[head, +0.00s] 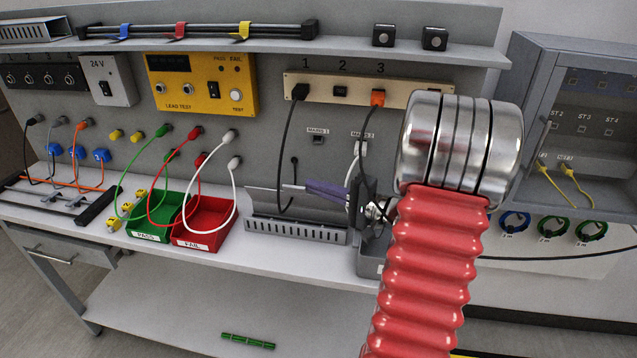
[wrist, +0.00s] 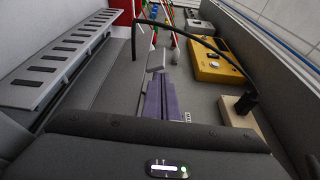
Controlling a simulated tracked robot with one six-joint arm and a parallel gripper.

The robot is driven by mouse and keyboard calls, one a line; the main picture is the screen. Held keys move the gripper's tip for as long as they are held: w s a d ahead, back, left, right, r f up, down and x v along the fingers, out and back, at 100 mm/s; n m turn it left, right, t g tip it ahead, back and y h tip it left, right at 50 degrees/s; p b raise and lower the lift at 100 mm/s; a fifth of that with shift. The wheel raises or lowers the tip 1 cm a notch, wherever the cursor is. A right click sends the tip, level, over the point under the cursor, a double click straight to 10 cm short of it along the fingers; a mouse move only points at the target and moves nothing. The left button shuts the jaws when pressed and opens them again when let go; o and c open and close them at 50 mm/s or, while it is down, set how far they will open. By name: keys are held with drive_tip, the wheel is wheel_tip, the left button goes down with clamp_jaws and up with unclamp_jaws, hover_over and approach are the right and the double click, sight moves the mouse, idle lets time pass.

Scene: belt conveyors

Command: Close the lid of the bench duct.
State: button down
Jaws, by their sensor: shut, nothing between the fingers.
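The bench duct (head: 298,231) is a grey slotted channel on the bench, below the socket strip. Its lid (head: 262,201) is a plain grey panel tilted up along the back of the duct, so the duct is open. In the wrist view the slotted duct wall (wrist: 52,78) runs along the left. My gripper (head: 288,187) has purple fingers with grey tips, pointing left near the lid's upper edge. The fingertips (wrist: 157,58) are together and empty in the wrist view. I cannot tell whether they touch the lid.
A black cable (head: 285,145) hangs from socket 1 past the fingertips. A green PASS bin (head: 150,232) and a red FAIL bin (head: 205,240) stand left of the duct, with test leads above. A yellow lead tester (head: 205,82) is on the wall. White leads hang beside my wrist.

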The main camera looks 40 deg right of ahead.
drive_tip(key=shift+s+a+f, duration=0.1)
drive_tip(key=shift+s+a, duration=0.15)
drive_tip(key=shift+a, duration=0.05)
drive_tip(key=shift+s, duration=0.1)
idle(0.4)
drive_tip(key=v, duration=1.3)
drive_tip(key=shift+s, duration=0.35)
drive_tip(key=w+n+g+y, duration=0.1)
drive_tip(key=w+n+y, duration=0.1)
drive_tip(key=w+n, duration=0.1)
drive_tip(key=w+d+r+n+g+y, duration=0.1)
drive_tip(key=w+n+g+y, duration=0.1)
drive_tip(key=n, duration=0.2)
drive_tip(key=w+d+n+g+y, duration=0.1)
drive_tip(key=w+n+g+y, duration=0.1)
drive_tip(key=w+n, duration=0.1)
drive_tip(key=shift+w+d+r+n, duration=0.3)
drive_tip(key=shift+r+n, duration=0.1)
drive_tip(key=shift+n, duration=0.3)
drive_tip(key=shift+w+r+n+g+y, duration=0.1)
drive_tip(key=shift+w+n+g+y, duration=0.4)
drive_tip(key=shift+n+g, duration=0.15)
